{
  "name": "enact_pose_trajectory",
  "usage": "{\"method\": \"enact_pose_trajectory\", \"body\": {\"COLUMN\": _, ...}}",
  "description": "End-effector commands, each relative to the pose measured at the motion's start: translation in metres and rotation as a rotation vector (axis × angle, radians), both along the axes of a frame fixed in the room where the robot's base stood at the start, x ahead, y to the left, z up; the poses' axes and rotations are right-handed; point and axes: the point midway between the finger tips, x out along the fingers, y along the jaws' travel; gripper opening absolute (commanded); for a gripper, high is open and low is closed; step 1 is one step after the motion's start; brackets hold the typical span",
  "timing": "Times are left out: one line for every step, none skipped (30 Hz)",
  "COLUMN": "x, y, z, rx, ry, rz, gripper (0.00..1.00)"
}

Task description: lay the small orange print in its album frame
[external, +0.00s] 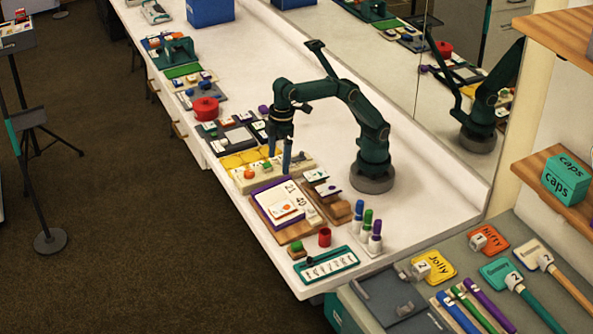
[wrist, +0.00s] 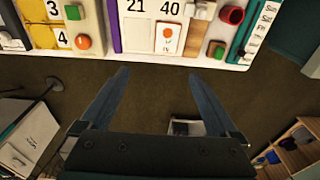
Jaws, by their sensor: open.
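The small orange print (external: 286,208) is a white card with an orange blob, lying on the pale page of a purple-edged album (external: 262,205). My gripper (external: 279,165) points down, open and empty, above and behind the album near the white block with knobs. In the wrist view my gripper (wrist: 158,72) has its fingers spread, with floor between them and the print beyond the tips.
A white block with orange and green knobs (external: 245,181) stands left of the album. A brown wooden stand (external: 338,209) is on its right. A red cup (external: 324,238), a teal day tray (external: 325,266) and markers (external: 366,227) sit in front and right.

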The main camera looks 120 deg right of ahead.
Motion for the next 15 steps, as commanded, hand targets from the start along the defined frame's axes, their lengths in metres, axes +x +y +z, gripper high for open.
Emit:
{"method": "enact_pose_trajectory", "body": {"x": -0.01, "y": -0.006, "z": 0.009, "rx": 0.003, "ry": -0.027, "rz": -0.003, "gripper": 0.96}}
{"method": "enact_pose_trajectory", "body": {"x": -0.015, "y": -0.009, "z": 0.013, "rx": 0.005, "ry": -0.042, "rz": -0.003, "gripper": 0.96}}
{"method": "enact_pose_trajectory", "body": {"x": -0.022, "y": -0.013, "z": 0.016, "rx": 0.007, "ry": -0.061, "rz": -0.003, "gripper": 0.96}}
{"method": "enact_pose_trajectory", "body": {"x": -0.028, "y": -0.015, "z": 0.019, "rx": 0.008, "ry": -0.076, "rz": -0.002, "gripper": 0.96}}
{"method": "enact_pose_trajectory", "body": {"x": -0.034, "y": -0.018, "z": 0.021, "rx": 0.009, "ry": -0.09, "rz": -0.003, "gripper": 0.96}}
{"method": "enact_pose_trajectory", "body": {"x": -0.042, "y": -0.022, "z": 0.023, "rx": 0.01, "ry": -0.11, "rz": -0.004, "gripper": 0.96}}
{"method": "enact_pose_trajectory", "body": {"x": -0.049, "y": -0.024, "z": 0.024, "rx": 0.011, "ry": -0.123, "rz": -0.004, "gripper": 0.96}}
{"method": "enact_pose_trajectory", "body": {"x": -0.056, "y": -0.027, "z": 0.025, "rx": 0.011, "ry": -0.138, "rz": -0.003, "gripper": 0.96}}
{"method": "enact_pose_trajectory", "body": {"x": -0.065, "y": -0.03, "z": 0.025, "rx": 0.011, "ry": -0.157, "rz": -0.003, "gripper": 0.96}}
{"method": "enact_pose_trajectory", "body": {"x": -0.072, "y": -0.033, "z": 0.024, "rx": 0.011, "ry": -0.171, "rz": -0.004, "gripper": 0.96}}
{"method": "enact_pose_trajectory", "body": {"x": -0.079, "y": -0.035, "z": 0.023, "rx": 0.011, "ry": -0.186, "rz": -0.004, "gripper": 0.96}}
{"method": "enact_pose_trajectory", "body": {"x": -0.089, "y": -0.038, "z": 0.022, "rx": 0.01, "ry": -0.205, "rz": -0.004, "gripper": 0.96}}
{"method": "enact_pose_trajectory", "body": {"x": -0.096, "y": -0.04, "z": 0.02, "rx": 0.01, "ry": -0.22, "rz": -0.003, "gripper": 0.96}}
{"method": "enact_pose_trajectory", "body": {"x": -0.103, "y": -0.042, "z": 0.017, "rx": 0.009, "ry": -0.234, "rz": -0.004, "gripper": 0.96}}
{"method": "enact_pose_trajectory", "body": {"x": -0.113, "y": -0.045, "z": 0.014, "rx": 0.008, "ry": -0.253, "rz": -0.004, "gripper": 0.96}}
